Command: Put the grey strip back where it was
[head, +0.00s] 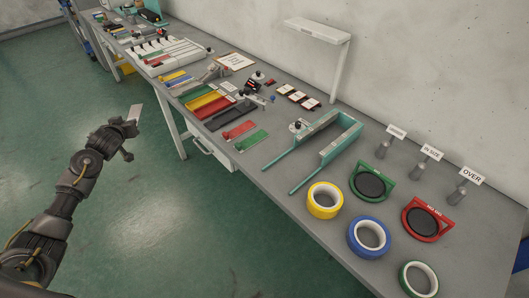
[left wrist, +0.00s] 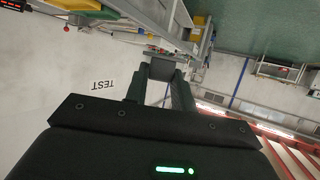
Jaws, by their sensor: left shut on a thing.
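My left gripper (head: 128,126) is held out over the open floor, to the left of the workbench and apart from it. It is shut on a small light grey strip (head: 134,113), which sticks up from the fingertips. In the left wrist view the two dark fingers (left wrist: 162,82) close on the grey strip (left wrist: 161,70), seen nearly end-on, so its length is hard to tell there. My right gripper is in neither view. Coloured strips lie in rows on the bench, among them a yellow strip (head: 206,99) and a red strip (head: 213,107).
The long grey workbench (head: 300,230) runs diagonally along the wall. Near its close end are a green U-shaped frame (head: 341,142), yellow tape (head: 325,201), blue tape (head: 369,238), a green holder (head: 372,184) and a red holder (head: 428,219). Green floor (head: 190,230) is clear.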

